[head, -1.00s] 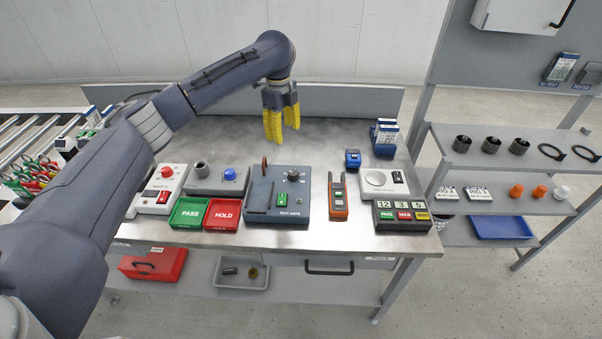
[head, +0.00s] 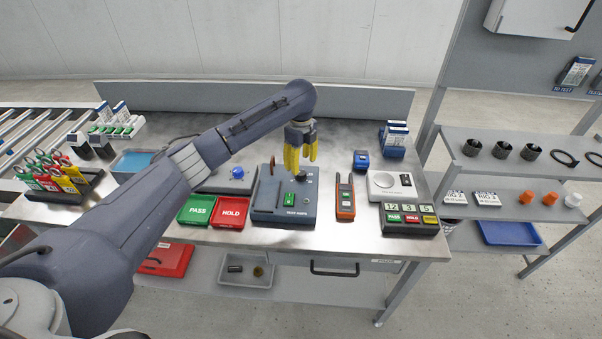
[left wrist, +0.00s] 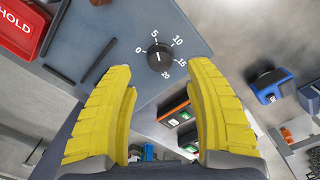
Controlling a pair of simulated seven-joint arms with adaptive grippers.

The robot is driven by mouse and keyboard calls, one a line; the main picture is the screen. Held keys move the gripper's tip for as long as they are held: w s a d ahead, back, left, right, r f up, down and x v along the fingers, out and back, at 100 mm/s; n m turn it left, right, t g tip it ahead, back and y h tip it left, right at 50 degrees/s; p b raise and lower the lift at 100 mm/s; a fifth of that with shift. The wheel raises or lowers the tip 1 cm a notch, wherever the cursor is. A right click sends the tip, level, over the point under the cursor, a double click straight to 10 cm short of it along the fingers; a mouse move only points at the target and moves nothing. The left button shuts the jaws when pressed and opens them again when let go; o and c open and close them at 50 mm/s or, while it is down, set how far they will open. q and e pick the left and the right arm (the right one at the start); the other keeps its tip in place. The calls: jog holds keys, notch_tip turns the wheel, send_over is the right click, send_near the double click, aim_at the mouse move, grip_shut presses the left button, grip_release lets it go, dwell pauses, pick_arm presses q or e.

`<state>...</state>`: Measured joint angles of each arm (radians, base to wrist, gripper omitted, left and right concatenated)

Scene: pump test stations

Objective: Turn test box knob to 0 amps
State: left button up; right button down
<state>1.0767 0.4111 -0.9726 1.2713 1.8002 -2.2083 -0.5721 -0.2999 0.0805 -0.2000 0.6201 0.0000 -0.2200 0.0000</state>
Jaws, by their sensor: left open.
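The test box (head: 268,205) is a blue-grey unit on the bench, with a green switch (head: 289,200) on its front part. Its round black knob (head: 303,172) is at the back right, partly covered by my left gripper (head: 300,166) in the head view. In the left wrist view the knob (left wrist: 160,57) sits among white marks 0, 5, 10, 15 and 20. A pale line runs roughly up-down across it; I cannot tell which mark it indicates. My left gripper has yellow fingers, open and apart, above the knob with nothing between them. My right gripper is not seen.
Green PASS (head: 197,210) and red HOLD (head: 231,212) trays lie left of the test box. An orange meter (head: 345,197) lies right of it, with a scale (head: 383,183) beyond.

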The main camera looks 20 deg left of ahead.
aim_at(301, 172)
pick_arm(q)
jog(key=shift+f, duration=2.6)
jog(key=shift+c, duration=0.2)
grip_shut()
